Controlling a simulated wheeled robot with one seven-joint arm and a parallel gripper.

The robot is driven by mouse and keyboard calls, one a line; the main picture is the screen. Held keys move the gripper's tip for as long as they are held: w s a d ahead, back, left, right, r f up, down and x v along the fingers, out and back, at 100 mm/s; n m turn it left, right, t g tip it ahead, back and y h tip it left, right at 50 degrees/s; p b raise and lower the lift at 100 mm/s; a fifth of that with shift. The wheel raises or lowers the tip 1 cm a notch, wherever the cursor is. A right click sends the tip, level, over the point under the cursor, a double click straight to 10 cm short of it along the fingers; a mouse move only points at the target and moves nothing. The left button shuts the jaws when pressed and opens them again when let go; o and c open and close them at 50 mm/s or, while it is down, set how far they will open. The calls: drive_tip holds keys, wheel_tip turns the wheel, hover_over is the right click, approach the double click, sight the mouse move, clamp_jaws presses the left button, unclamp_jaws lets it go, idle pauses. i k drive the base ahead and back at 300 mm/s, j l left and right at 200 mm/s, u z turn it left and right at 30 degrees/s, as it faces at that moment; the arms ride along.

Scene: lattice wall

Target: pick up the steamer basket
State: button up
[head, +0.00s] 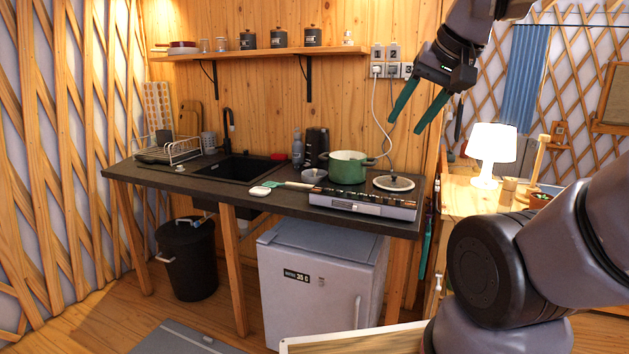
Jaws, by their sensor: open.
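I cannot make out a steamer basket in the head view. My gripper (406,126) is at the upper right, pointing down and left, with its two green fingers apart and nothing between them. In the picture it appears above and to the right of a green pot (347,172) on the cooker (362,205). The inside of the pot is mostly hidden by its rim. A round lid (393,183) lies on the right side of the cooker.
The dark counter (150,175) holds a dish rack (170,150), a sink (240,168) and a small bowl (313,175). A shelf (260,53) with canisters runs above. A small fridge (320,285) stands below. A lit lamp (491,147) stands on the right.

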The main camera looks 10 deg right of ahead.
sight(315, 175)
drive_tip(key=z, duration=0.35)
drive_tip(key=i+j+z, duration=0.1)
drive_tip(key=j+z, duration=0.85)
drive_tip(key=j, duration=0.75)
drive_tip(key=j+z, duration=0.15)
drive_tip(key=j, duration=0.7)
drive_tip(key=j+z, duration=0.15)
drive_tip(key=j, duration=1.5)
drive_tip(key=i+j, duration=0.15)
drive_tip(key=j, duration=0.55)
drive_tip(key=i, duration=0.1)
